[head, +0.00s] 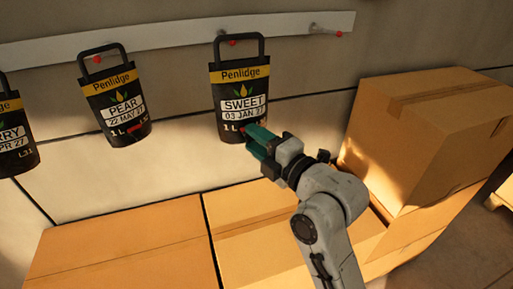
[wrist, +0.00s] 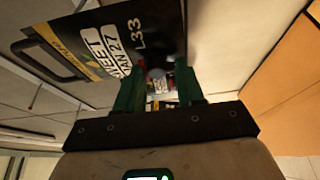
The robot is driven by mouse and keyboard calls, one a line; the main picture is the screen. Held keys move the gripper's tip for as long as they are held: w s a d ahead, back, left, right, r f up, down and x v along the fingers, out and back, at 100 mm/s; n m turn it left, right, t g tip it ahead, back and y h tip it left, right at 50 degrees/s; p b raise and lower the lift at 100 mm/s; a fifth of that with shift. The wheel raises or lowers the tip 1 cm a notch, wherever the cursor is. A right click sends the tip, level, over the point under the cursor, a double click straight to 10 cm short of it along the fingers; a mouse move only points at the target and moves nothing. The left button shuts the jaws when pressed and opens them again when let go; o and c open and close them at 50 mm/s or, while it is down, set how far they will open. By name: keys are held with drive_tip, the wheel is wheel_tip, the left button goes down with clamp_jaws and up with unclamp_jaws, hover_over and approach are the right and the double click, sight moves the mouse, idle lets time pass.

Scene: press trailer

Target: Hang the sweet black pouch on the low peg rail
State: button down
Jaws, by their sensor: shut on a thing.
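The sweet black pouch (head: 240,100) has a yellow Penlidge band, a white SWEET label and a black loop handle (head: 238,50). It is upright in front of the low peg rail (head: 175,34). My gripper (head: 250,136), with green fingers, is shut on the pouch near its lower right edge. A red-tipped peg (head: 232,42) shows within the handle's outline in the head view; I cannot tell whether the loop is around it. In the wrist view the pouch (wrist: 135,40) is close above my gripper (wrist: 160,82), its handle pointing left, and a red-tipped peg (wrist: 36,97) shows apart from the handle.
A pear pouch (head: 115,100) and another black pouch (head: 15,130) hang to the left. A bare red-tipped peg (head: 339,34) is at the rail's right end. Cardboard boxes (head: 120,240) lie below, and a taller box (head: 430,125) stands at the right.

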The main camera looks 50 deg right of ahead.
drive_tip(key=w+b, duration=0.1)
drive_tip(key=w+d+b, duration=0.1)
drive_tip(key=b, duration=0.1)
drive_tip(key=shift+w+d, duration=0.1)
drive_tip(key=shift+d, duration=0.2)
drive_tip(key=shift+w+d, duration=0.35)
drive_tip(key=shift+w, duration=0.15)
drive_tip(key=shift+w+d+f+b, duration=0.1)
drive_tip(key=shift+w+d+b, duration=0.1)
drive_tip(key=shift+w+b, duration=0.1)
drive_tip(key=shift+w+d, duration=0.1)
idle(0.4)
drive_tip(key=shift+w+d+b, duration=0.15)
drive_tip(key=shift+w+d, duration=0.65)
drive_tip(key=shift+w, duration=0.3)
drive_tip(key=shift+w+d+b, duration=0.15)
drive_tip(key=shift+w+d, duration=0.6)
drive_tip(key=shift+w, duration=0.35)
drive_tip(key=shift+w+d+f+b, duration=0.25)
drive_tip(key=shift+w+f+b, duration=0.1)
drive_tip(key=shift+f+b, duration=0.45)
idle(0.4)
drive_tip(key=shift+r, duration=0.1)
